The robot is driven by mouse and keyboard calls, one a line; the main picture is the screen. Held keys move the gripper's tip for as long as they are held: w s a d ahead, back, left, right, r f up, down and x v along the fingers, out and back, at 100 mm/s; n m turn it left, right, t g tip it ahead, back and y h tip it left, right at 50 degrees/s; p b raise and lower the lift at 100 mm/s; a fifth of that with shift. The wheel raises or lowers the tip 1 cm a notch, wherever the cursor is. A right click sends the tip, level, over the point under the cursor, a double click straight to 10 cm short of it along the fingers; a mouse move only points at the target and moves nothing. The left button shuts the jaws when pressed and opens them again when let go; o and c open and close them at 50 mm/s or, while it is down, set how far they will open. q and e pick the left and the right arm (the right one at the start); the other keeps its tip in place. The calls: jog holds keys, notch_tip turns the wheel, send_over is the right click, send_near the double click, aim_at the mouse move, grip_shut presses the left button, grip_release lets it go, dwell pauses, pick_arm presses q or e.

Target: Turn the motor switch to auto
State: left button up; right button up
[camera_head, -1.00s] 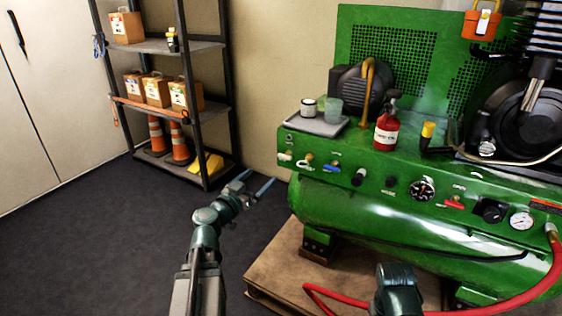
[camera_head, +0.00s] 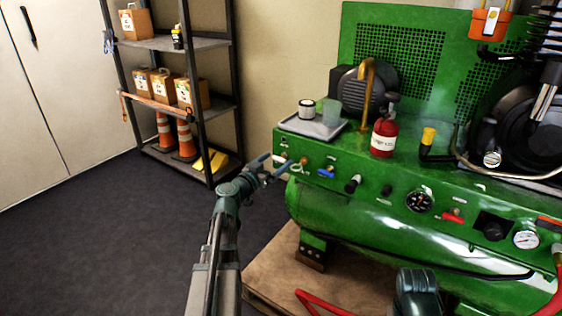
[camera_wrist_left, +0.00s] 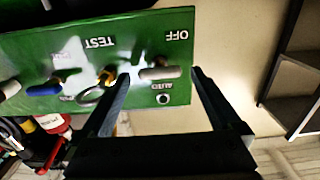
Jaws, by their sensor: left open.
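The motor switch, a pale lever (camera_wrist_left: 160,73), is at the end of the green control panel (camera_wrist_left: 60,50). In the left wrist view, which is upside down, it lies sideways between the labels OFF and AUTO. I cannot tell which label it is set to. My left gripper (camera_head: 272,166) is open at the panel's left end. In the left wrist view its fingers (camera_wrist_left: 160,76) stand on either side of the lever; I cannot tell whether they touch it. In the head view the gripper partly hides the switch. My right gripper is not in view.
A brass key-like part with a ring (camera_wrist_left: 90,94) and a blue-handled valve (camera_wrist_left: 45,88) sit beside the switch. A grey tray (camera_head: 314,127) with cups and a red bottle (camera_head: 384,138) stand on the machine. A shelf rack (camera_head: 180,102) stands behind; dark floor between is clear.

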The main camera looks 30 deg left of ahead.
pick_arm(q)
jog(key=shift+c, duration=0.3)
jog(key=c, duration=1.3)
jog(key=n, duration=0.4)
jog(key=shift+a, duration=0.1)
jog(key=n, duration=0.4)
jog(key=shift+a+f+n, duration=0.1)
jog(key=shift+n, duration=0.3)
jog(key=n, duration=0.4)
jog(key=shift+f, duration=0.1)
jog(key=shift+n, duration=2.5)
